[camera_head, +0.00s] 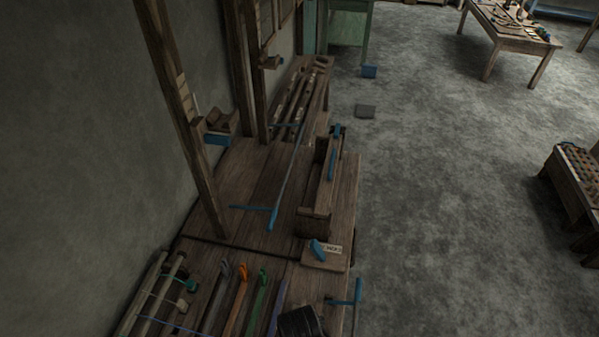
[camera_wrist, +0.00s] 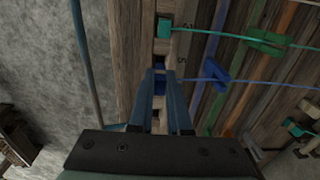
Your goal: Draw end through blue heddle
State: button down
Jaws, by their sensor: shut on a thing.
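In the wrist view my gripper (camera_wrist: 160,75) is shut on a small blue end piece (camera_wrist: 160,87), low over a wooden strip with dark slots. A blue thread runs right from it to the blue heddle (camera_wrist: 215,72) and continues beyond it toward the right edge. Whether it passes through the eye or over it I cannot tell. The blue heddle's long bar (camera_wrist: 221,25) lies left of the green one. In the head view my gripper (camera_head: 300,322) appears as a dark block at the bottom, hiding the piece it holds.
A teal end piece (camera_wrist: 164,28) sits at a slot, its thread running to the green heddle (camera_wrist: 267,42). Orange (camera_head: 241,272) and grey (camera_head: 223,270) heddles lie further left in the head view. A wooden block with a blue part (camera_head: 318,250) stands beyond my gripper.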

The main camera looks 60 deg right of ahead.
jog(key=shift+f+b, duration=1.05)
jog(key=shift+f, duration=0.75)
jog(key=c, duration=0.8)
grip_release()
notch_tip(320, 180, up, 13)
